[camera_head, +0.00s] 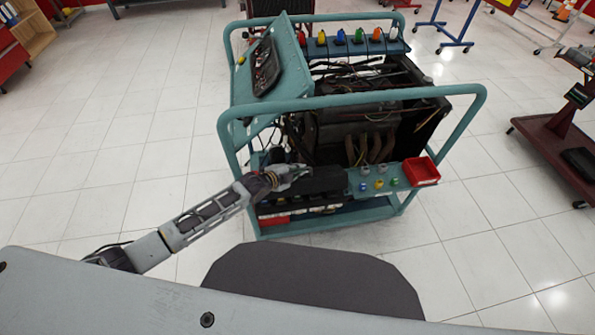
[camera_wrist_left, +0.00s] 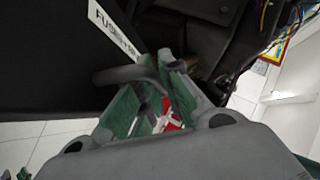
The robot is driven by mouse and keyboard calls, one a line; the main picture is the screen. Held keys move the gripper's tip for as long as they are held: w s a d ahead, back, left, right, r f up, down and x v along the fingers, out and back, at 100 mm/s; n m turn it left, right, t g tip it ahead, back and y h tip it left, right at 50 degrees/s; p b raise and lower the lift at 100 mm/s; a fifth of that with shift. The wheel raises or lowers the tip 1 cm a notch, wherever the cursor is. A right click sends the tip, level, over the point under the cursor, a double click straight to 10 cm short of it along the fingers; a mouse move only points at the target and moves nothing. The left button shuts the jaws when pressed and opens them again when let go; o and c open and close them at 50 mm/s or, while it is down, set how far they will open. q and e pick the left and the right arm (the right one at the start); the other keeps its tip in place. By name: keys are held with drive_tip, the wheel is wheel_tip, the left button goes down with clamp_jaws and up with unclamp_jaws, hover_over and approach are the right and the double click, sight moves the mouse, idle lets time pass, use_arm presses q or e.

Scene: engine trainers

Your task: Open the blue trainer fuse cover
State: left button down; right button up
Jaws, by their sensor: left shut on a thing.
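The blue trainer (camera_head: 350,102) is a teal-framed engine stand in front of me. Its black fuse cover (camera_head: 322,183) is at the near side of the frame. In the left wrist view the fuse cover (camera_wrist_left: 45,65) is a dark panel with a white label (camera_wrist_left: 112,30) that begins "FUSE". A dark rounded handle (camera_wrist_left: 118,75) juts from it. My left gripper (camera_head: 303,170) is at the cover's upper left. In the wrist view its fingers (camera_wrist_left: 163,80) are shut on the handle. The handle's far end is partly hidden by the fingers. My right gripper is not in view.
A red tray (camera_head: 421,171) and a panel with coloured knobs (camera_head: 378,180) are right of the cover. The trainer's tilted gauge panel (camera_head: 267,65) rises at the back left. A dark red stand (camera_head: 555,135) is at the far right. The tiled floor on the left is clear.

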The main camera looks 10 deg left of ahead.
use_arm(q)
drive_tip(key=shift+w, duration=0.1)
idle(0.3)
drive_tip(key=c, duration=1.8)
unclamp_jaws()
drive_tip(key=shift+c, duration=0.2)
drive_tip(key=v, duration=1.2)
drive_tip(key=shift+r, duration=0.1)
